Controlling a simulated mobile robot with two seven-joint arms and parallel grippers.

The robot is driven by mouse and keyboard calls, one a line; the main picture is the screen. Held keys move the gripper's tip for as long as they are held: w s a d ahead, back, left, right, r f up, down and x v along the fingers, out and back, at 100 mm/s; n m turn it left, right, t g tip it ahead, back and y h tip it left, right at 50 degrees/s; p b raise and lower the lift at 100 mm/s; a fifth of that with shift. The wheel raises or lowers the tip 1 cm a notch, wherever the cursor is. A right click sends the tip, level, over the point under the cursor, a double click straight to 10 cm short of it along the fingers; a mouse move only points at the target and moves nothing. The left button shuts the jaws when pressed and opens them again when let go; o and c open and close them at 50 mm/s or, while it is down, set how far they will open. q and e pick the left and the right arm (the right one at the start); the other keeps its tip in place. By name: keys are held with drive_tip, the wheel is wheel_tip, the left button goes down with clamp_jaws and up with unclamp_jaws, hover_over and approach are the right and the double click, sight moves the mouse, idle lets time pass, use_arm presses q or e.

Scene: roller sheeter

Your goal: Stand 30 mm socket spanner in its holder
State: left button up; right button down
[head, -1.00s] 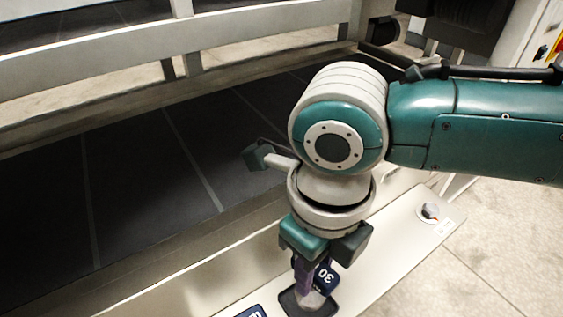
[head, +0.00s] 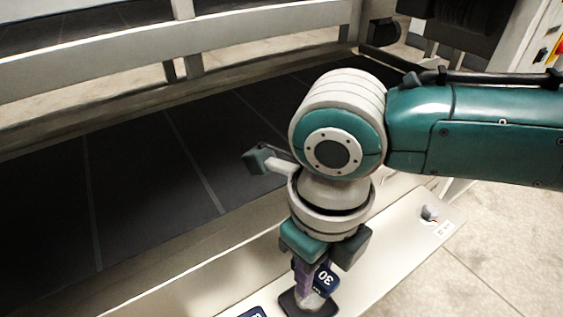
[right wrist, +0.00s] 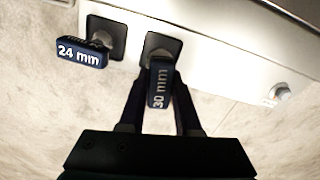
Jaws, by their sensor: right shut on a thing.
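The 30 mm socket spanner, with a dark blue label marked 30 (head: 326,279), is held by my right gripper (head: 308,272). The gripper's fingers are shut on it, and the label also shows between them in the right wrist view (right wrist: 160,84). Its holder, a dark square pad (head: 292,303) on the pale ledge, is directly below. In the right wrist view the spanner's far end overlaps the holder (right wrist: 153,41). A pale metallic part of the spanner shows just over the pad; I cannot tell how deep it sits. My left gripper is not in view.
A 24 mm spanner (right wrist: 82,52) stands in the neighbouring dark holder (right wrist: 110,28). The pale ledge (head: 390,248) carries a small knob (head: 429,213) farther right. The dark belt (head: 140,190) and pale rails lie behind my arm.

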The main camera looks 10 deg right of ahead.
drive_tip(key=shift+f+b, duration=0.35)
drive_tip(key=shift+f, duration=0.1)
drive_tip(key=shift+f, duration=0.3)
drive_tip(key=shift+f+b, duration=0.3)
drive_tip(key=shift+b, duration=0.15)
drive_tip(key=shift+f, duration=0.3)
idle(0.5)
drive_tip(key=shift+c, duration=0.2)
unclamp_jaws()
idle(0.3)
drive_tip(key=shift+r, duration=0.1)
